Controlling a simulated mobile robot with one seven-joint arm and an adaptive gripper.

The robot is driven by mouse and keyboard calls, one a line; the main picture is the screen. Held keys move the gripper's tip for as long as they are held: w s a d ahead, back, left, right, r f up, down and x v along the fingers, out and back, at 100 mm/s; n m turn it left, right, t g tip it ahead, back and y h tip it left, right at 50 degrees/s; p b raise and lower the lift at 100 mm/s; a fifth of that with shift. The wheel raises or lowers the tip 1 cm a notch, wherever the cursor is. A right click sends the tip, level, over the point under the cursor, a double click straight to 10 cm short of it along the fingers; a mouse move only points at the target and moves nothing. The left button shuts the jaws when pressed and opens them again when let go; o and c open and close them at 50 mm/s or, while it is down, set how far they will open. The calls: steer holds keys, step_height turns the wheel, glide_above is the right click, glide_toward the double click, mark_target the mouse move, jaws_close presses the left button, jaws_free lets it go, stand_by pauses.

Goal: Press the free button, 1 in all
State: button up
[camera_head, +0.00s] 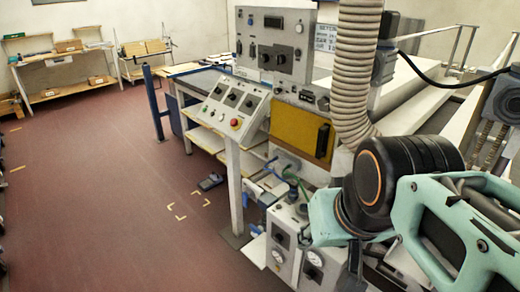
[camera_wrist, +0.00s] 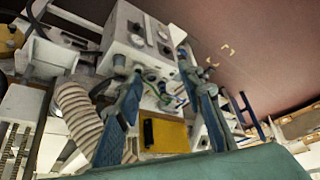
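A sloped grey control panel (camera_head: 229,107) stands on a post left of the machine in the head view. It carries dark dials, small buttons in its lower row and a red button (camera_head: 235,123) on a yellow base. I cannot tell which button the task calls free. My gripper (camera_wrist: 163,112) shows in the wrist view with its two blue-grey fingers wide apart and nothing between them. Beyond the fingers are the machine's yellow panel (camera_wrist: 165,136) and a grey gauge box. In the head view my arm is at the right, and the fingertips are not clear.
The machine's yellow door (camera_head: 301,131), ribbed hose (camera_head: 357,70) and upper switch box (camera_head: 275,43) stand close to my arm. A gauge box (camera_head: 290,245) is low in front. A blue pedal (camera_head: 210,182) lies on the floor. Open red floor extends to the left.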

jaws_close()
stand_by(1.3)
